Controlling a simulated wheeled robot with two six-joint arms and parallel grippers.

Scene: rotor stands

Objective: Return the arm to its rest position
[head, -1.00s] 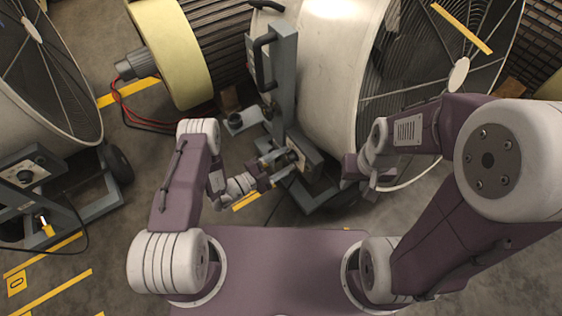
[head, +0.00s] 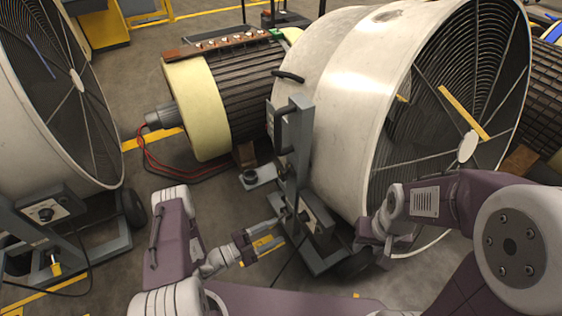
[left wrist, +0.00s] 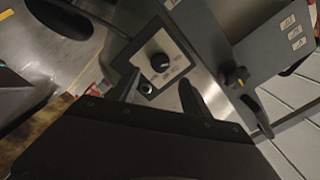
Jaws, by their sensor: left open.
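My left gripper (head: 277,226) is in front of the control panel (head: 318,216) on the large white drum fan's grey stand. Whether a finger touches the panel is unclear. My right gripper (head: 370,243) is at the fan's lower front, partly hidden by its own arm; its jaws are too small to read.
The white drum fan (head: 345,95) fills the centre right. A cream-ended motor (head: 197,110) with red cables stands behind left. Another fan (head: 75,100) on a wheeled stand is at the left.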

